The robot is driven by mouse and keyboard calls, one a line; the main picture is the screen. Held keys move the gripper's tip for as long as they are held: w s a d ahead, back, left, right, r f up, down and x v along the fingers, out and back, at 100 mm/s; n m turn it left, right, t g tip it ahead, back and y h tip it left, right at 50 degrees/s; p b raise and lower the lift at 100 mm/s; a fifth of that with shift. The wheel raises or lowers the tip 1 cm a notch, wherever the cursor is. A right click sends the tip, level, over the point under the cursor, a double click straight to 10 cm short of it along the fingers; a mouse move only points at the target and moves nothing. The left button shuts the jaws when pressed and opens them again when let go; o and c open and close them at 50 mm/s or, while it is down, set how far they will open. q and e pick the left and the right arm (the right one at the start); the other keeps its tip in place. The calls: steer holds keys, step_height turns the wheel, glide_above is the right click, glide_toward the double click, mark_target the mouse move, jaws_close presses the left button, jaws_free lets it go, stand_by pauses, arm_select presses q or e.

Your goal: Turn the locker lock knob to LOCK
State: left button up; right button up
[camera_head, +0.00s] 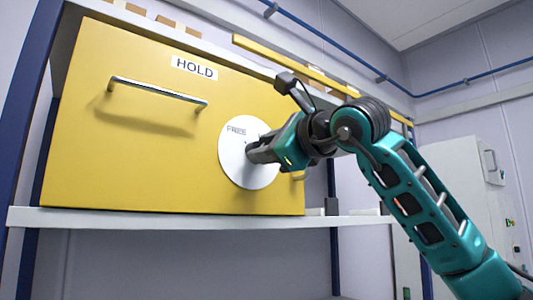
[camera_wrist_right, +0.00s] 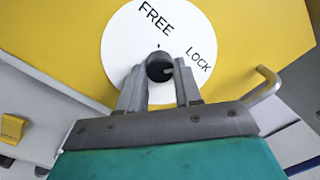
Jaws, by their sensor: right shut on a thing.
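The yellow locker (camera_head: 150,110) has a white round dial (camera_head: 232,165) at its lower right, with FREE printed near the top. The dial also shows in the right wrist view (camera_wrist_right: 120,45), where FREE is at the top and LOCK to the right. The black lock knob (camera_wrist_right: 159,66) is at the dial's middle. My right gripper (camera_head: 256,153) reaches the dial from the right, its fingers on either side of the knob and shut on it. In the head view the gripper hides the knob and the LOCK word. I cannot tell clearly which way the knob points. My left gripper is out of view.
A metal bar handle (camera_head: 158,93) and a HOLD label (camera_head: 194,68) are on the locker front. A white shelf (camera_head: 180,219) runs below it. Another curved handle (camera_wrist_right: 264,84) is close to the right of my gripper. A pale cabinet (camera_head: 465,190) stands at the right.

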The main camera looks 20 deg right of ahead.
steer(key=shift+m, duration=0.7)
steer(key=o, duration=0.7)
steer(key=shift+c, duration=0.2)
steer(key=o, duration=0.3)
steer(key=shift+o, duration=0.3)
steer(key=shift+s, duration=0.1)
